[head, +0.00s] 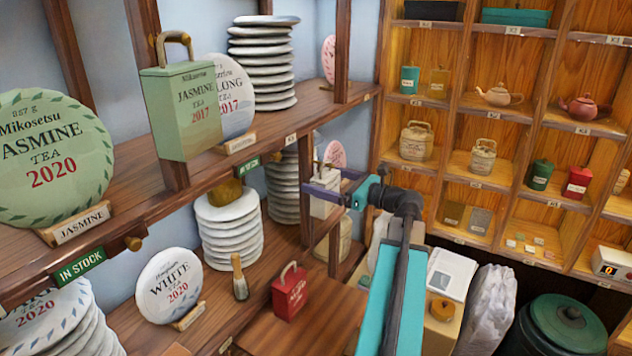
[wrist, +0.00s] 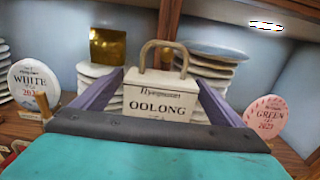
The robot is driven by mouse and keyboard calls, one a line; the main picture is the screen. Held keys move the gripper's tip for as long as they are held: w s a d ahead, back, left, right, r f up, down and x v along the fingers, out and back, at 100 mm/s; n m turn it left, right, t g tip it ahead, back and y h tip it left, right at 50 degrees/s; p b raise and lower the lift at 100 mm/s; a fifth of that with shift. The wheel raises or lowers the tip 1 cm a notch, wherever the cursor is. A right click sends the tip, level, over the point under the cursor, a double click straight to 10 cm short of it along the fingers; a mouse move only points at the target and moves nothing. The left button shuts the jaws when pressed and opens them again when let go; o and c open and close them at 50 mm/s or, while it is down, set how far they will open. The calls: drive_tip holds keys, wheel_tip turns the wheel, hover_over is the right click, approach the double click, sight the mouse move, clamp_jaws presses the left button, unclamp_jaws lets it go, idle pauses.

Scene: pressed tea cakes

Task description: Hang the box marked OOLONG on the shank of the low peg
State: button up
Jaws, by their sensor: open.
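The cream box marked OOLONG (wrist: 160,97) has a tan loop handle and faces the wrist camera upright. It stands between the two purple fingers of my gripper (wrist: 160,100), which are open with a gap on each side. In the head view the pale box (head: 322,206) shows between the fingers of my gripper (head: 324,186), beside a shelf post; I cannot tell what bears it.
Stacked pale cakes (head: 229,230) stand behind. A large JASMINE cake (head: 50,157) is above left. Cubby shelves (head: 455,190) fill the right.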

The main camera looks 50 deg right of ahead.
drive_tip(key=b+v, duration=0.2)
drive_tip(key=v, duration=0.8)
drive_tip(key=shift+s+b, duration=0.3)
drive_tip(key=shift+b, duration=0.1)
drive_tip(key=shift+s, duration=0.1)
